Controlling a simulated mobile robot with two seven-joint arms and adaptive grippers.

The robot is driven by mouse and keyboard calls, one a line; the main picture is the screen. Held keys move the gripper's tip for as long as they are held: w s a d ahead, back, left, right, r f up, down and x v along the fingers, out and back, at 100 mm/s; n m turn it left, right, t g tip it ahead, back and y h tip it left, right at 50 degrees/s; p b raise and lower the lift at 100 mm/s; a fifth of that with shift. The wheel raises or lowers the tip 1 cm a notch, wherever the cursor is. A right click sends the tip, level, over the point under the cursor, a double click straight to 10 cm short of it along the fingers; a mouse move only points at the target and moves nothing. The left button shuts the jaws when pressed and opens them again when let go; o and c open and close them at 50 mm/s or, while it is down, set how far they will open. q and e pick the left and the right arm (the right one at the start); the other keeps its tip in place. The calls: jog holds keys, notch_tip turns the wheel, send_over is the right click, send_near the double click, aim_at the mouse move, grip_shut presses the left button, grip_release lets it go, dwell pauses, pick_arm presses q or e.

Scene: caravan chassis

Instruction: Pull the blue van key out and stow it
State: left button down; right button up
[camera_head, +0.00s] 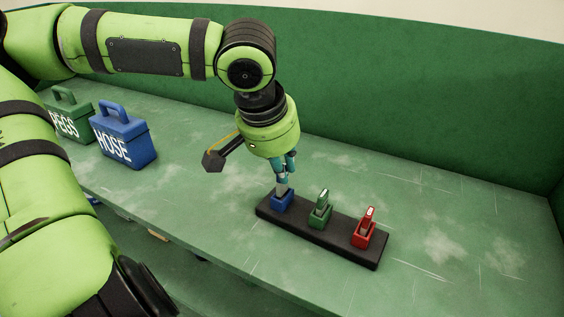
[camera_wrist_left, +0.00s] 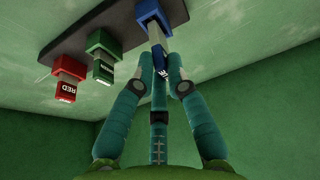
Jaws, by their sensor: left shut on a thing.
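The blue van key (camera_wrist_left: 158,58) is between the fingertips of my left gripper (camera_wrist_left: 161,72), which is shut on it. The blue socket (camera_head: 282,201) is at the left end of a black base (camera_head: 327,234). The key's pale shaft shows between the fingers and the blue socket (camera_wrist_left: 152,17) in the left wrist view; I cannot tell how deep it sits. In the head view my left gripper (camera_head: 284,182) is right above the blue socket, pointing down. My right gripper cannot be made out.
A green key in a green socket (camera_head: 320,213) and a red key in a red socket (camera_head: 363,235) stand on the same base. The green bench top (camera_head: 460,245) is clear at the right.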

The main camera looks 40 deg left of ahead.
pick_arm(q)
jog(key=shift+f+b, duration=0.55)
jog(key=shift+f, duration=0.65)
jog(key=c, duration=1.2)
grip_release()
jog(key=shift+o, duration=0.2)
jog(key=shift+r, duration=0.1)
jog(key=v, duration=1.2)
